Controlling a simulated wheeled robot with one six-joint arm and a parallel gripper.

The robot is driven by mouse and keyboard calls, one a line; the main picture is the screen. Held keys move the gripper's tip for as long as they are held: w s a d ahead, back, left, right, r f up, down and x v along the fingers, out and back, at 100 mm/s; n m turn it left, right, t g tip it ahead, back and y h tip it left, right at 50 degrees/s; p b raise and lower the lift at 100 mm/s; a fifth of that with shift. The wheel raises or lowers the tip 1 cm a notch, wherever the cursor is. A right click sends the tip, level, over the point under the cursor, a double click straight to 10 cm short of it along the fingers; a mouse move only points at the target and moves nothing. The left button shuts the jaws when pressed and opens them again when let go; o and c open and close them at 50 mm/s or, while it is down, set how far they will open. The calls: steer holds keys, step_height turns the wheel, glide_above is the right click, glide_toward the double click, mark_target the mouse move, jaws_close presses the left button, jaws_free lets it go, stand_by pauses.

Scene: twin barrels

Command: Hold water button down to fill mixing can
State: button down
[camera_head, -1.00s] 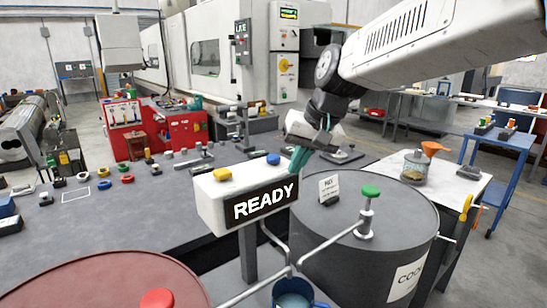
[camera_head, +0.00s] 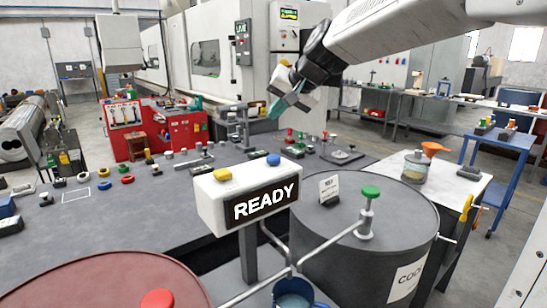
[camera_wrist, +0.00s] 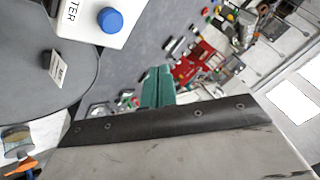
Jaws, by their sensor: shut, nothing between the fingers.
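The blue water button (camera_head: 273,159) sits on top of the white control box (camera_head: 226,207), whose display reads READY. In the wrist view the blue button (camera_wrist: 110,20) shows beside lettering ending in "TER". A yellow button (camera_head: 222,174) is to its left. The blue mixing can (camera_head: 306,296) is below the pipes at the bottom edge, partly cut off, with a paler surface visible inside. My gripper (camera_head: 277,107) is shut and empty, its teal fingers above and apart from the blue button. The fingers (camera_wrist: 157,87) also show pressed together in the wrist view.
A grey barrel (camera_head: 330,245) with a green knob (camera_head: 370,192) and a small sign (camera_head: 329,189) stands right of the box. A dark red barrel (camera_head: 85,285) with a red knob is at lower left. A jar with an orange funnel (camera_head: 416,166) stands on the right table.

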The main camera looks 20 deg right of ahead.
mark_target(276, 158)
steer(key=shift+f, duration=4.3)
steer(key=shift+f, duration=0.15)
steer(key=shift+f, duration=0.25)
steer(key=shift+f, duration=0.5)
stand_by(2.8)
